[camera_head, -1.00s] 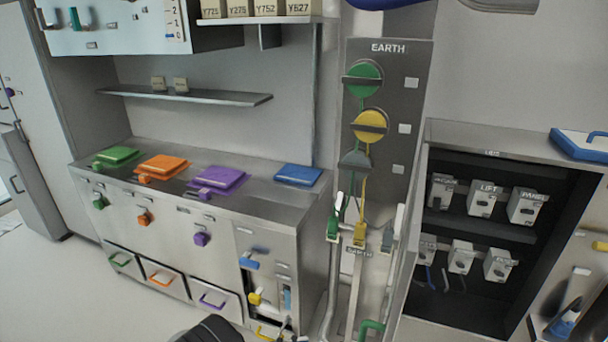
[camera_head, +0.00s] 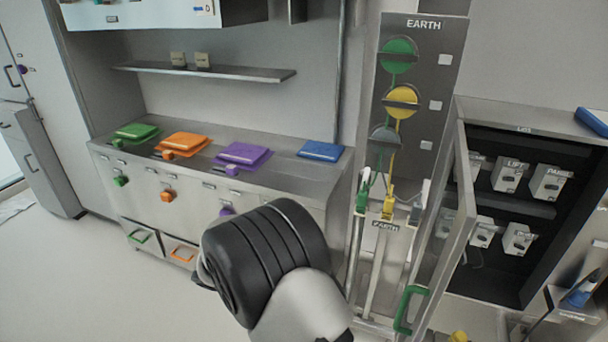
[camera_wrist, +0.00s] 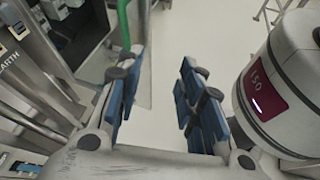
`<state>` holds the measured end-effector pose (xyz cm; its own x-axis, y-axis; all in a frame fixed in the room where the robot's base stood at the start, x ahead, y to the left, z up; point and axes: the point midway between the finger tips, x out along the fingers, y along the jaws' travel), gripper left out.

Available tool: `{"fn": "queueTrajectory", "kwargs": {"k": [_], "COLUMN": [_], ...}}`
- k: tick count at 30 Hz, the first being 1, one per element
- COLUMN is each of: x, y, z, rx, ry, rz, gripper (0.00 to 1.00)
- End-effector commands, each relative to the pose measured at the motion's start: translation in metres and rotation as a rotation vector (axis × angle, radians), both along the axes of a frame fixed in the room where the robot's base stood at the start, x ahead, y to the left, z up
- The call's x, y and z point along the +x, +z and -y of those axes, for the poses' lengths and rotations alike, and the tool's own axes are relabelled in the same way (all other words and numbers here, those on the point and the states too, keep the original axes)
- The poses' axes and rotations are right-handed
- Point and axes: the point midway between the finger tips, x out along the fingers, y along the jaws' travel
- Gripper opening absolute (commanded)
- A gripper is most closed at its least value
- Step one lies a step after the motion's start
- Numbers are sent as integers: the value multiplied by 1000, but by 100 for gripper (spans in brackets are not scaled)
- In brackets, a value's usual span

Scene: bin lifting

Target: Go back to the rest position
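My gripper (camera_wrist: 160,75) shows in the wrist view with its two blue-padded fingers apart. Only pale floor shows between them, so it is open and empty. In the head view a black and light-grey link of my arm stands at the bottom centre, in front of the counter. My gripper itself does not show there.
A steel counter (camera_head: 262,188) bears green (camera_head: 136,131), orange (camera_head: 182,142), purple (camera_head: 242,154) and blue (camera_head: 321,150) lids. The EARTH panel (camera_head: 449,75) stands right of it. A green handle (camera_head: 410,309) is low right; in the wrist view a green bar (camera_wrist: 124,25) passes near the left finger. Floor at lower left is clear.

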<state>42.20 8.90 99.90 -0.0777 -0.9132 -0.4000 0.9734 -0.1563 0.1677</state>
Motion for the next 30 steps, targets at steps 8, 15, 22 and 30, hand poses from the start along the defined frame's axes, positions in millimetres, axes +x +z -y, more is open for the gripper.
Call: {"fn": "queueTrajectory", "kwargs": {"k": [8,15,22,30], "x": [-42,-92,-140,-175], "y": [75,116,140,150], "z": [54,82,93,92], "rx": [355,636,884,1106], "ry": [-294,-535,-746,-925], "rz": [233,483,766,1068], "gripper": [35,35,35,35]}}
